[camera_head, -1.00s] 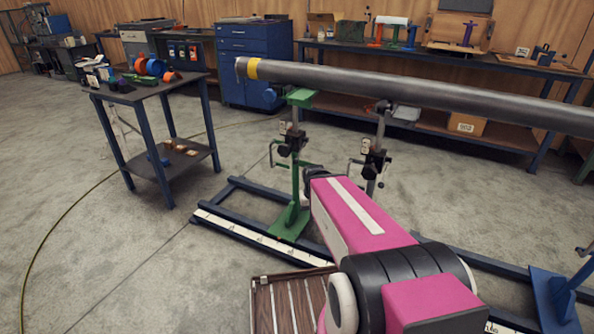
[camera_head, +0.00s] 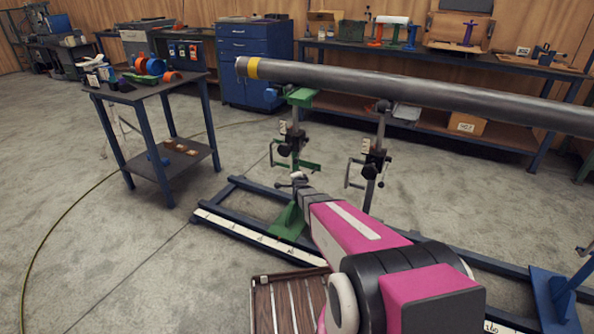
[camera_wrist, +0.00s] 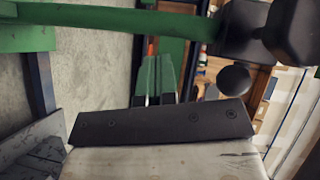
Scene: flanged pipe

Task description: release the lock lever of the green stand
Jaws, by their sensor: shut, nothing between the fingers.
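The green stand (camera_head: 290,222) stands on the blue floor frame, its green top (camera_head: 300,97) under the yellow-banded end of the pipe (camera_head: 400,88). A dark clamp block sits on its post (camera_head: 292,142), with green bars beside it. One green bar (camera_head: 309,165) reaches right, just above my gripper (camera_head: 299,179). In the wrist view a green bar (camera_wrist: 150,22) crosses the top to a black block (camera_wrist: 245,30) with a round black knob (camera_wrist: 234,80). My gripper (camera_wrist: 153,100) is shut and empty below that bar. Contact with the lever cannot be told.
A second stand (camera_head: 375,160) with a similar clamp is close to the right. The long pipe spans overhead to the right. A slatted brown crate (camera_head: 287,305) lies in front. A small dark table (camera_head: 150,90) is at left. Open floor lies between.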

